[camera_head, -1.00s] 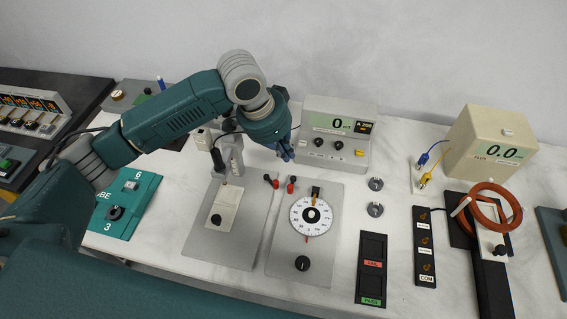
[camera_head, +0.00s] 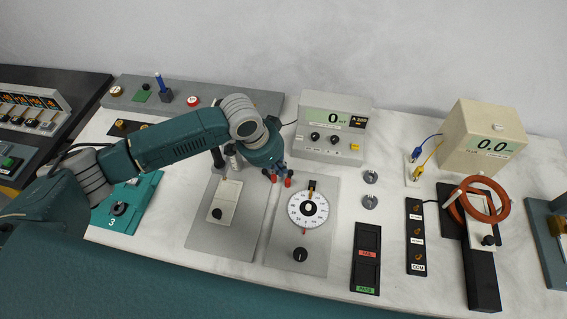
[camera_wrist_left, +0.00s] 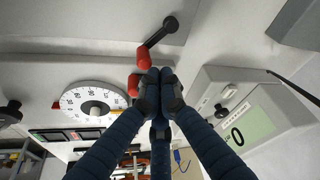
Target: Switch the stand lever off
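The red-and-black lever (camera_head: 274,178) is at the upper edge of the grey dial plate (camera_head: 318,258), close to the upright stand (camera_head: 232,160). In the left wrist view the lever (camera_wrist_left: 145,56) has a dark pivot and arm with red parts; one red part lies beside my fingertips. My left gripper (camera_head: 281,172) is low over the lever, its blue fingers pointing down. In the left wrist view my left gripper (camera_wrist_left: 160,92) has its fingertips drawn together with nothing seen between them. Whether they touch the red part is unclear. My right gripper is out of view.
A white dial (camera_head: 308,210) and black knob (camera_head: 299,255) are on the plate. A meter box (camera_head: 332,128) reading 0 stands behind. A PASS/FAIL tray (camera_head: 367,258) and a switch strip (camera_head: 416,240) lie to the right. Bare table shows between them.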

